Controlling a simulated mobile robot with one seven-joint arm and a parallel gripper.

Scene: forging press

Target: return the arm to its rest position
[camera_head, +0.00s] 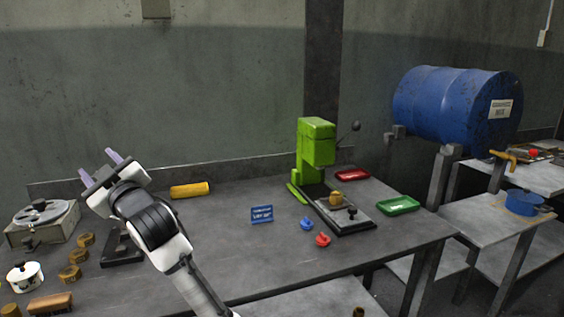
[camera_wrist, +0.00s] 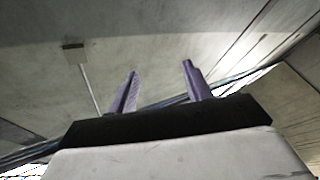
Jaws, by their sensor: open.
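My gripper (camera_head: 100,166) is raised above the left part of the workbench in the head view, with its two purple fingers apart and nothing between them. In the wrist view my gripper (camera_wrist: 158,84) points up toward the pale ceiling and wall, and its fingers are open and empty. My white and black arm rises from the bottom of the head view and hides part of the bench.
The green press (camera_head: 317,145) stands on the bench (camera_head: 230,262), with red (camera_head: 352,175) and green (camera_head: 398,205) trays beside it. A yellow cylinder (camera_head: 190,189) lies behind my arm. Brass pieces (camera_head: 69,273) and a turntable-like device (camera_head: 42,222) are at left. A blue barrel (camera_head: 455,103) is at right.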

